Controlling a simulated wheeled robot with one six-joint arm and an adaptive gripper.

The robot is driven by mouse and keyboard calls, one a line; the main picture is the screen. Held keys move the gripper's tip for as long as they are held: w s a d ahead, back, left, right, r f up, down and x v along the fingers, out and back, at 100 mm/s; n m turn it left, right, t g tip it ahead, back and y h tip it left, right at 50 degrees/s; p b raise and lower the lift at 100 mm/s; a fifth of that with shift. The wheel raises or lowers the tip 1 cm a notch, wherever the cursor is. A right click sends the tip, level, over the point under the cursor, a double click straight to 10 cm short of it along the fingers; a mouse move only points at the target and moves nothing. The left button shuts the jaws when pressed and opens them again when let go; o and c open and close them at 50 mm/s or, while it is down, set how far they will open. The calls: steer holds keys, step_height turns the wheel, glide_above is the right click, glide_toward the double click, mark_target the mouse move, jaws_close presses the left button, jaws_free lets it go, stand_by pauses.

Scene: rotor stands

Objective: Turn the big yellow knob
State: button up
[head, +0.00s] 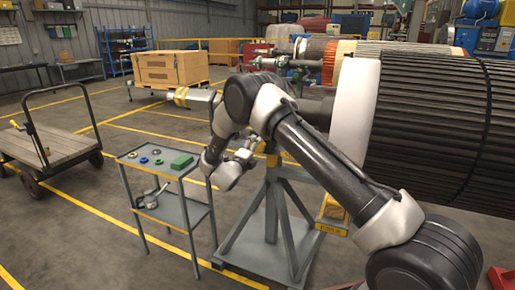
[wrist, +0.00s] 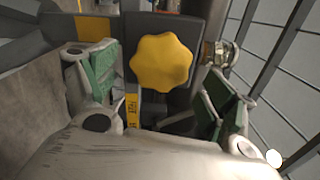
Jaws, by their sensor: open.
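The big yellow knob (wrist: 161,62), with a lobed rim, faces the camera in the wrist view, on a dark grey block. My gripper (wrist: 160,80) is open, with one green-padded finger to the left of the knob and the other to its lower right. Visible gaps lie between the knob and both fingers in the picture; I cannot tell the depth between them. In the head view my gripper (head: 241,157) is small, beside the top of the grey rotor stand (head: 271,205). I cannot make out the knob clearly there.
A grey cart (head: 160,165) with rings and a green block stands left of the stand. The large ribbed rotor (head: 435,120) lies behind my arm on the right. A wooden flatbed trolley (head: 45,148) is at far left. Open floor lies between trolley and cart.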

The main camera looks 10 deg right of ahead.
steer(key=v, duration=0.8)
